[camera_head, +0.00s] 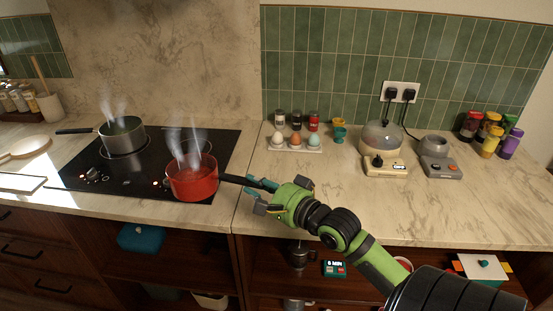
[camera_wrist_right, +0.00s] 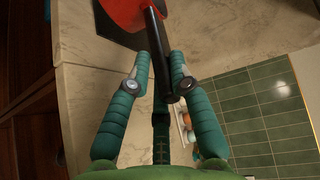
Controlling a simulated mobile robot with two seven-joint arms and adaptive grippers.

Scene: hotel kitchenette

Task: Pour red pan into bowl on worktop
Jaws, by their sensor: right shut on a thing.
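The red pan (camera_head: 192,183) is upright at the front right of the black hob, with steam rising from it. I cannot tell whether it rests on the hob or is slightly above it. Part of its red body also shows at the top of the right wrist view (camera_wrist_right: 108,15). My right gripper (camera_head: 263,190) is shut on its black handle (camera_wrist_right: 158,55), right of the pan. The fingers sit on either side of the handle in the wrist view. I see no clear bowl on the worktop (camera_head: 330,190). My left gripper is out of view.
A dark steaming pot (camera_head: 122,134) stands on the back left of the hob (camera_head: 125,175). An egg tray (camera_head: 294,147), an egg cooker (camera_head: 383,165), a grey appliance (camera_head: 437,165) and spice jars (camera_head: 490,140) line the back. The worktop's front middle is clear.

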